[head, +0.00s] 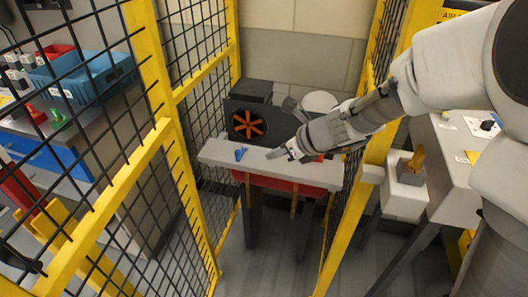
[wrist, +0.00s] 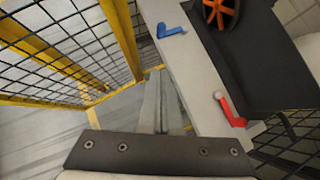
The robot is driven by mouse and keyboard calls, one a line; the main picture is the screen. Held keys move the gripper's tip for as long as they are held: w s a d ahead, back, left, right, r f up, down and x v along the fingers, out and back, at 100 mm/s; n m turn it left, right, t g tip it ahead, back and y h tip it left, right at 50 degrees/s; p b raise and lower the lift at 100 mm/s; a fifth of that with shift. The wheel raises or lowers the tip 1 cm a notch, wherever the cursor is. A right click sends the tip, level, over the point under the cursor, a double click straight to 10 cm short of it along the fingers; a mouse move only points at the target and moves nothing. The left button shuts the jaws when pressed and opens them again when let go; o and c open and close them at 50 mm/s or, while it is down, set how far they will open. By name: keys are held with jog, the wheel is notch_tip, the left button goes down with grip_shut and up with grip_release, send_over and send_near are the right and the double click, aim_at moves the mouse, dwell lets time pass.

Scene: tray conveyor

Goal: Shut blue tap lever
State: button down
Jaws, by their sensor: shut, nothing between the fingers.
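The blue tap lever (head: 240,153) is a small bent handle on the pale bench top, in front of the dark housing. In the wrist view the blue lever (wrist: 171,31) is near the top centre, with its long arm pointing right toward the orange wheel. My gripper (head: 275,154) is over the bench, to the right of the blue lever and apart from it. Its fingers (wrist: 160,76) show in the wrist view, shut and empty, below the blue lever in the picture. A red lever (wrist: 231,111) is to their right; in the head view my gripper mostly hides it.
Yellow-framed black mesh fences (head: 165,125) stand on both sides of the bench (head: 215,150). An orange wheel (head: 248,125) is on the dark housing behind the levers. A grey box with a yellow handle (head: 413,164) stands at right. The floor before the bench is clear.

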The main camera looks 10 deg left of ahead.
aim_at(240, 157)
jog(key=shift+w+a+r+b+x, duration=0.2)
jog(key=shift+a+r+b+x, duration=0.15)
jog(key=shift+x, duration=1.6)
jog(key=shift+w+a+r+b+x, duration=0.2)
jog(key=shift+r+b+x, duration=0.15)
jog(key=shift+x, duration=1.6)
jog(key=shift+w+a+r+b+x, duration=0.15)
jog(key=shift+a+r+b+x, duration=0.2)
jog(key=shift+x, duration=1.6)
